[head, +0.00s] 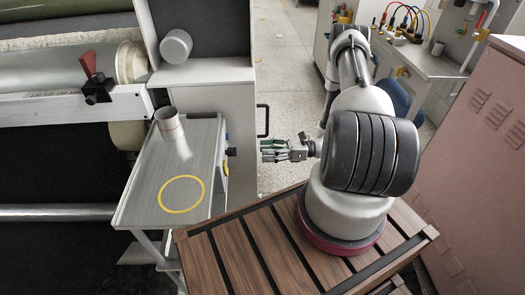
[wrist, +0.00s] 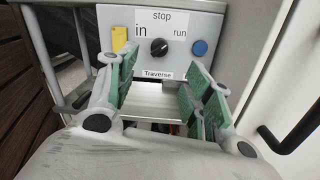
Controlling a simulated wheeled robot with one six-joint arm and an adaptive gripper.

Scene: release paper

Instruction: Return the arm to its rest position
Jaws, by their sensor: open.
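My gripper (head: 284,149) is held out to the left of my arm in the head view, over the gap to the right of the small grey table. In the wrist view its green-padded fingers (wrist: 160,92) are spread apart with nothing between them. They face a grey control panel (wrist: 205,25) with a black knob (wrist: 159,47) labelled stop and run, a yellow part (wrist: 121,46) and a blue button (wrist: 200,48). The knob lies beyond the fingertips and looks apart from them. My arm is bent over its base on the slatted wooden top.
The grey table (head: 140,200) carries a metal cup (head: 168,122) and a yellow ring mark (head: 181,194). A roller machine (head: 70,72) fills the left. A white cabinet (head: 225,115) with a black handle (head: 263,120) stands behind. A pink cabinet (head: 480,170) is close on the right.

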